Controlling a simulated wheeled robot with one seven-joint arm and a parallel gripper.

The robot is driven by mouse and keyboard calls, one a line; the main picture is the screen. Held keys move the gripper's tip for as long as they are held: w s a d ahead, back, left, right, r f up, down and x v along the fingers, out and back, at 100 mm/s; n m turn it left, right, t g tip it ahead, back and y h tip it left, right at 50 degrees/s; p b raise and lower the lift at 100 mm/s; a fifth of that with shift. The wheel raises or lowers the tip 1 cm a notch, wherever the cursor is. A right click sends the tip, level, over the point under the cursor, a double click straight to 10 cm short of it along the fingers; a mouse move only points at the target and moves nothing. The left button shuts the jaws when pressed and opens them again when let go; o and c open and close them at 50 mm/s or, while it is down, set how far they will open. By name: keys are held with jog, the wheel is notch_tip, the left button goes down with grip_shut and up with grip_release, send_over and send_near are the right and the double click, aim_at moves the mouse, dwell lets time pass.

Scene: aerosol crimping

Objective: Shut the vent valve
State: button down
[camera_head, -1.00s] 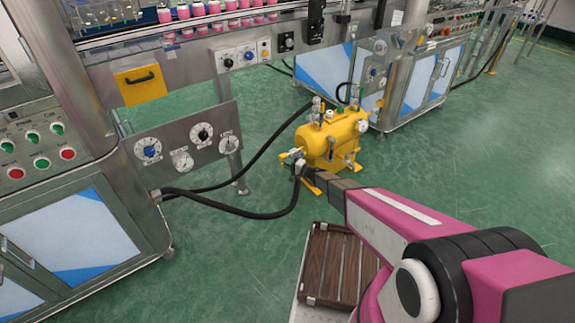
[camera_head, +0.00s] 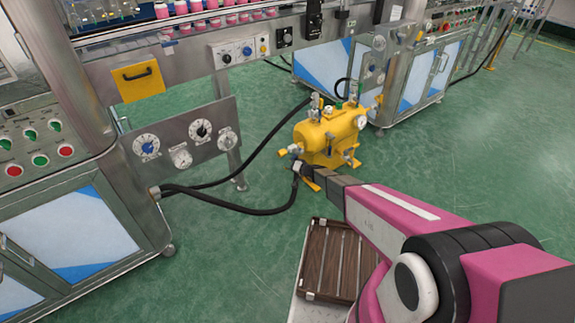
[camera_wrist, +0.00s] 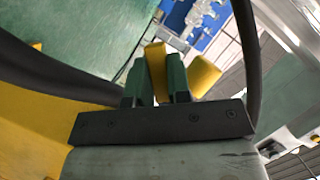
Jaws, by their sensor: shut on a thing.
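The yellow tank (camera_head: 330,138) stands on the floor at the centre, with several small valves and fittings on its top and near end. My gripper (camera_head: 306,172) is low at the tank's near left end, beside the silver end fitting (camera_head: 294,150) and the black hose's end. In the wrist view my gripper's green jaws (camera_wrist: 156,82) are shut on a yellow handle (camera_wrist: 155,60). A second yellow piece (camera_wrist: 204,75) shows just right of the jaws. I cannot tell which valve the held handle belongs to; its base is hidden.
The black hose (camera_head: 240,208) runs from the steel cabinet to the tank's near end and passes close to the gripper. A brown slatted crate (camera_head: 333,262) lies below my arm. A gauge panel (camera_head: 185,140) stands left. Green floor right of the tank is clear.

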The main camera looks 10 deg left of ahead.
jog(key=w+d+f+n+t+h, duration=0.2)
jog(key=w+d+n+t+h, duration=0.1)
jog(key=n, duration=0.4)
jog(key=shift+w+d+f+h, duration=0.4)
jog(key=shift+w+d, duration=0.1)
jog(key=shift+w, duration=0.4)
jog(key=c, duration=1.1)
grip_release()
jog(key=shift+d, duration=0.1)
jog(key=shift+o, duration=0.2)
jog(key=v, duration=1)
jog(key=shift+s+d+r, duration=0.2)
jog(key=shift+s+d, duration=0.05)
